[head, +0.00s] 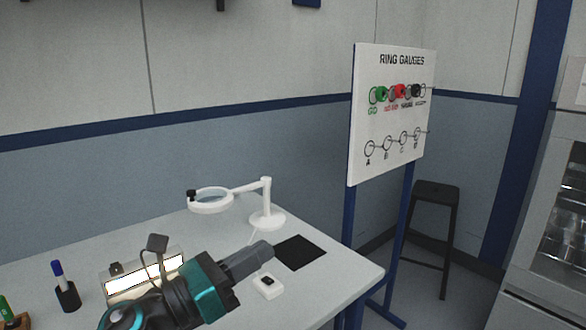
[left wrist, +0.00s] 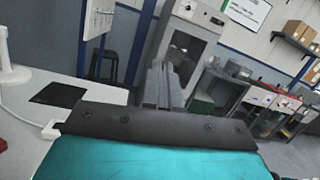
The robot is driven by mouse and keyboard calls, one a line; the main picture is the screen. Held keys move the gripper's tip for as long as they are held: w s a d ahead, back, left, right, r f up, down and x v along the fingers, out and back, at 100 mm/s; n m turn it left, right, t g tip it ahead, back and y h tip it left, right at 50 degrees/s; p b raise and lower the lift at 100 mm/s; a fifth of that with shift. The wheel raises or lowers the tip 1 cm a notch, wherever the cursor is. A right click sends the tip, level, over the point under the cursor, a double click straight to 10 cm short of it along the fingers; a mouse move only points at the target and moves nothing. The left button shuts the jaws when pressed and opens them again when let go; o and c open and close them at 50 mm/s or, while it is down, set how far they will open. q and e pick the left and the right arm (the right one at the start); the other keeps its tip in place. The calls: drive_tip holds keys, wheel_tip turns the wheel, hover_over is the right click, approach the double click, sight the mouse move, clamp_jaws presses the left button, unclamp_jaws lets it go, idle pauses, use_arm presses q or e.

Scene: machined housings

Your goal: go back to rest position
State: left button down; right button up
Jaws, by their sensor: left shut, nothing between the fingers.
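My left gripper (head: 249,259) reaches in from the bottom of the head view, above the white bench (head: 338,277), pointing right and away. Its grey fingers are together with nothing between them. In the left wrist view its fingers (left wrist: 162,85) also show closed and empty, pointing out past the bench toward the room. My right gripper is not in either view.
A ring gauges board (head: 388,115) stands beyond the bench. On the bench are a magnifier lamp (head: 267,217), a black mat (head: 300,252), a small white box (head: 268,286), a lit panel (head: 144,278) and a pen holder (head: 67,296). A black stool (head: 435,192) stands behind.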

use_arm(q)
drive_tip(key=s+a+f+n+t+y, duration=0.2)
drive_tip(key=a+f+n+y, duration=0.5)
drive_tip(key=n, duration=0.8)
drive_tip(key=s+a+f+n+t+y, duration=0.15)
drive_tip(key=a+n+y, duration=0.35)
drive_tip(key=n+y, duration=0.65)
drive_tip(key=s+a+f+n+g+h, duration=0.1)
drive_tip(key=s+f+n+g, duration=0.6)
drive_tip(key=s, duration=0.4)
drive_tip(key=s+a+f+n+g+h, duration=0.2)
drive_tip(key=s+f+n+g, duration=0.3)
drive_tip(key=s+f+n, duration=0.5)
drive_tip(key=w+d+f+m+t+h, duration=0.1)
drive_tip(key=w+d+f+t, duration=0.2)
drive_tip(key=w+f+t, duration=0.3)
drive_tip(key=shift+w+d+f+t, duration=0.2)
drive_tip(key=shift+w+f+t, duration=0.15)
drive_tip(key=shift+f+t, duration=0.3)
drive_tip(key=shift+w+h, duration=0.15)
drive_tip(key=shift+h, duration=0.2)
